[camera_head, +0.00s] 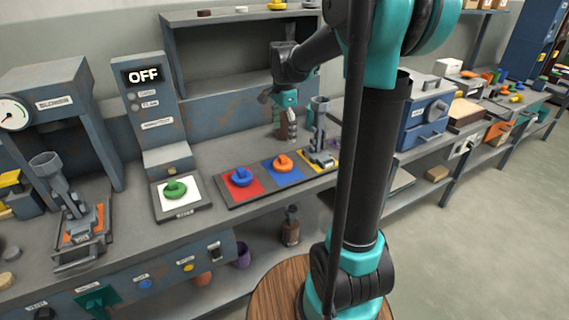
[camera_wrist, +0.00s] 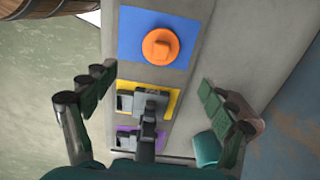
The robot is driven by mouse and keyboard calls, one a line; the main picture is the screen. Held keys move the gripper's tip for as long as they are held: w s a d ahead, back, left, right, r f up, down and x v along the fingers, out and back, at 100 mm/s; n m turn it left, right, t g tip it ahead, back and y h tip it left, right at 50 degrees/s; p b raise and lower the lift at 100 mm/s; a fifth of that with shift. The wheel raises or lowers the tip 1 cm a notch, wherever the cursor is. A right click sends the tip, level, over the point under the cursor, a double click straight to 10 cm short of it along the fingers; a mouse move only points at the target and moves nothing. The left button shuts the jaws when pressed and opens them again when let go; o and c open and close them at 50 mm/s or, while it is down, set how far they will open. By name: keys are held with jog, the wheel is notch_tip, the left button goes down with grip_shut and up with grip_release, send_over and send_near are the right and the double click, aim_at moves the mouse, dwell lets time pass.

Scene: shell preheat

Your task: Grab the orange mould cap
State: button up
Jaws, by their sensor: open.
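The orange mould cap (camera_head: 283,162) is a round disc with a raised grip on top. It sits on the blue square (camera_head: 296,176) of a dark strip on the bench. In the wrist view the orange mould cap (camera_wrist: 160,46) lies on the blue square (camera_wrist: 129,45), beyond my fingertips. My gripper (camera_wrist: 157,80) is open, its two fingers spread wide with nothing held. In the head view my gripper (camera_head: 286,122) is above the bench, behind and near the right part of the strip, apart from the cap.
A blue cap (camera_head: 242,177) on a red square lies left of the orange one. A green cap (camera_head: 175,189) sits on a white pad further left. A grey clamp-like fixture (camera_head: 319,135) stands on the yellow square (camera_wrist: 171,106), between my fingers in the wrist view.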

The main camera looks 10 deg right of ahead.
aim_at(283, 157)
notch_tip(283, 157, down, 11)
jog(key=shift+a+f, duration=0.1)
jog(key=shift+a, duration=0.05)
dwell(0.4)
jog(key=c, duration=1.2)
